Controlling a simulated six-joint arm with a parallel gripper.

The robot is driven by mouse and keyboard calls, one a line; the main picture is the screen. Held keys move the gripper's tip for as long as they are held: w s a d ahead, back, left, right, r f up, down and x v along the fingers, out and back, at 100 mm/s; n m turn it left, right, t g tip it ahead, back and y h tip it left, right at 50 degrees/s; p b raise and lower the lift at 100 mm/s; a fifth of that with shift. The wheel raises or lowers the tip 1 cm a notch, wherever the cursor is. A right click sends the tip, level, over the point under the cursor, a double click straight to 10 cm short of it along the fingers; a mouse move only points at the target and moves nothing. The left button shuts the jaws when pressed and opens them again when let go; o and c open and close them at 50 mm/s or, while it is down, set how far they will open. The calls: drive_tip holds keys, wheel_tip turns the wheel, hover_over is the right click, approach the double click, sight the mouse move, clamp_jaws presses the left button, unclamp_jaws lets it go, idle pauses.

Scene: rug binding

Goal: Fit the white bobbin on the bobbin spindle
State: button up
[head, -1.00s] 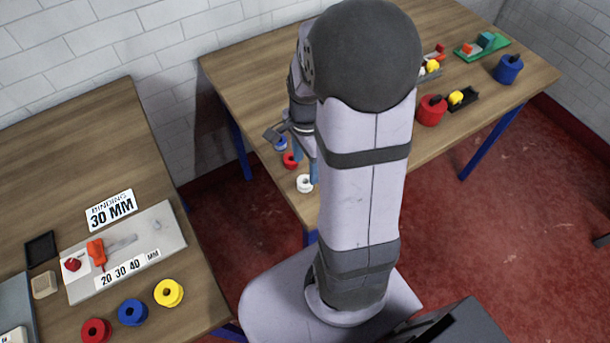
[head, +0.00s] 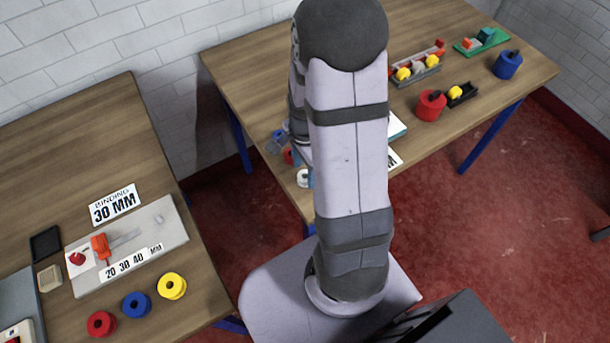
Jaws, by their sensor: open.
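The white bobbin (head: 303,178) stands near the front left edge of the right table, partly hidden by my arm. My gripper (head: 306,165) is right at the bobbin in the picture, with its bluish fingers largely covered by my arm. It is open. I cannot tell whether the fingers are around the bobbin or above it. A red bobbin (head: 288,156) and a blue bobbin (head: 278,136) stand in a row behind the white one. I cannot clearly make out the bobbin spindle.
The left bench holds a grey board (head: 150,232) with an orange piece (head: 101,247), and red, blue and yellow bobbins (head: 171,286). On the right table (head: 250,85) are a grey tray (head: 418,76), a red spool (head: 430,104) and a blue spool (head: 507,65).

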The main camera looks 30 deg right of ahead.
drive_tip(key=shift+f, duration=1.05)
drive_tip(key=c, duration=1.1)
drive_tip(key=shift+r, duration=0.2)
wheel_tip(320, 180, up, 10)
drive_tip(key=b, duration=0.1)
drive_tip(key=w+d+p, duration=0.6)
drive_tip(key=w+d, duration=1.1)
drive_tip(key=d, duration=0.4)
drive_tip(key=shift+w+d+r, duration=0.25)
drive_tip(key=shift+r, duration=0.15)
